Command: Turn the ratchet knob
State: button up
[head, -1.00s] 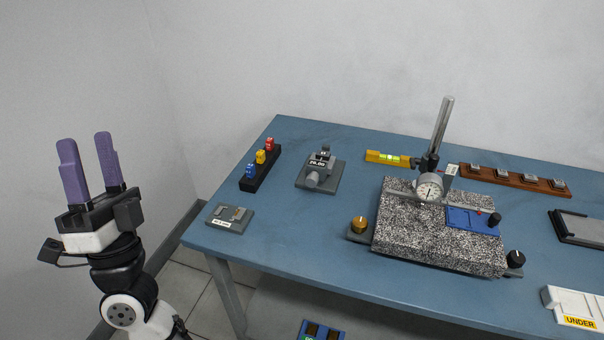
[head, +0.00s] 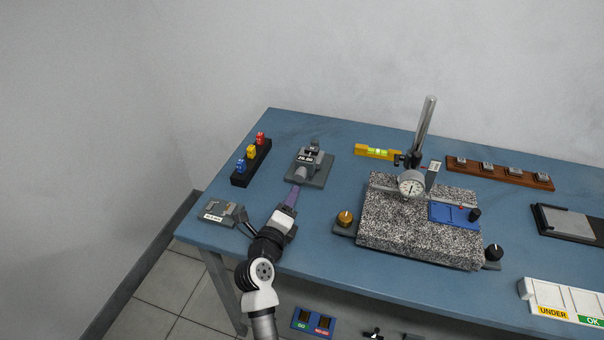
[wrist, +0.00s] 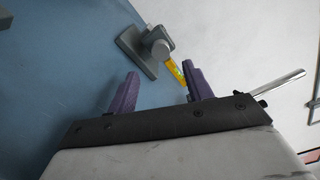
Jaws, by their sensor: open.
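The ratchet knob (head: 300,173) is a light grey cylinder on the front of a grey measuring device (head: 310,157) with a number display, fixed on a dark grey base plate. My gripper (head: 291,190) is just in front of the knob, its purple fingers pointing toward it. In the wrist view the knob (wrist: 160,48) lies beyond the fingertips, roughly in line with the gap between them. My gripper (wrist: 160,73) is open with nothing between its fingers. In the head view the fingers overlap, and whether they touch the knob cannot be told.
A black rack (head: 251,163) with red, yellow and blue pieces stands left of the device. A small grey block plate (head: 222,211) lies close left of my wrist. A yellow level (head: 377,152) and a speckled granite plate (head: 410,235) with a dial gauge (head: 411,184) are to the right.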

aim_at(299, 179)
jog(key=p+x, duration=0.1)
jog(key=x, duration=0.9)
jog(key=shift+c, duration=0.2)
jog(key=c, duration=0.9)
